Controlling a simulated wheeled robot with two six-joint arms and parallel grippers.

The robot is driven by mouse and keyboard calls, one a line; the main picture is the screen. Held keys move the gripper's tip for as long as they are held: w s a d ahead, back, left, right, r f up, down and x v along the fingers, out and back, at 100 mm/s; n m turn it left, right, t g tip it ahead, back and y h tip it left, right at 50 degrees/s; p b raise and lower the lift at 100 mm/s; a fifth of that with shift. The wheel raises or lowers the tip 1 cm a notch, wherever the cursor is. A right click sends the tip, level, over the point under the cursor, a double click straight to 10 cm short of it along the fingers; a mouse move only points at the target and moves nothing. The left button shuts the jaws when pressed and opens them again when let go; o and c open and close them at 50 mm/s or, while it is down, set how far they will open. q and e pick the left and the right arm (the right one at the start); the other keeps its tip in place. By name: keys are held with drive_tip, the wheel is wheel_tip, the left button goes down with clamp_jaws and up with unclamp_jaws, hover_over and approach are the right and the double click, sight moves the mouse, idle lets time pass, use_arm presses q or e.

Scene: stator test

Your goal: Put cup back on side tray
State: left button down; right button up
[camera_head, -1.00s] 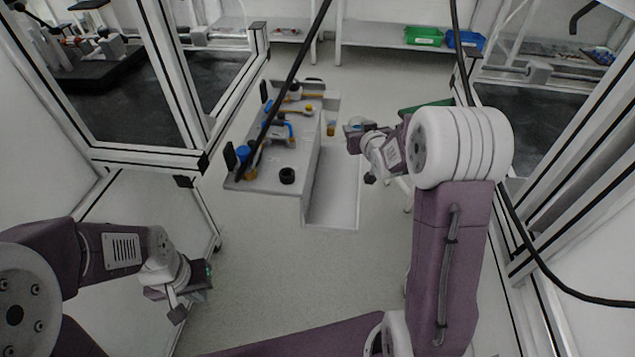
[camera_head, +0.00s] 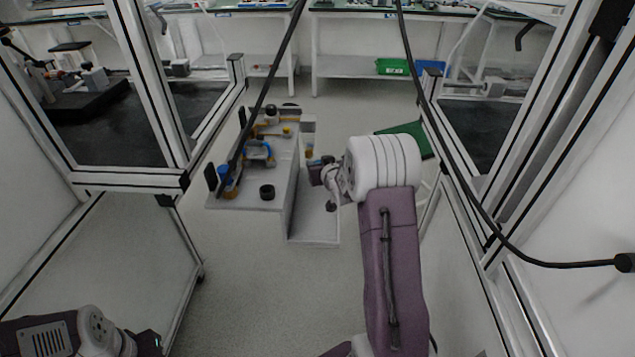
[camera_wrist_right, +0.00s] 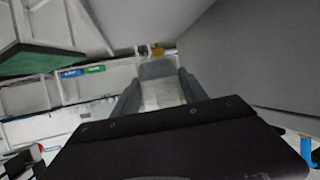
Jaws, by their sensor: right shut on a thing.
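My right gripper (camera_head: 321,178) is above the cart's lower right side in the head view. It is shut on a small grey cup, which shows as a pale grey shape (camera_wrist_right: 160,90) between the fingers in the wrist view. Its full outline is partly hidden. The side tray (camera_head: 314,222) is the low white shelf on the cart's right side, below and near the gripper; the cup is apart from its bare front part. My left gripper (camera_head: 148,343) is low at the left, far from the tray, and its jaws are unclear.
A small yellow-orange item (camera_head: 309,152) stands just beyond the right gripper. Frame posts and hanging cables flank the space; open floor lies in front.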

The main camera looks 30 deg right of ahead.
drive_tip(key=shift+w+a+f, duration=0.15)
drive_tip(key=shift+w+a, duration=0.05)
drive_tip(key=shift+w, duration=0.15)
wheel_tip(320, 180, down, 4)
drive_tip(key=shift+f+b, duration=0.15)
drive_tip(key=shift+b, duration=1.05)
drive_tip(key=o, duration=1.4)
drive_tip(key=shift+o, duration=0.2)
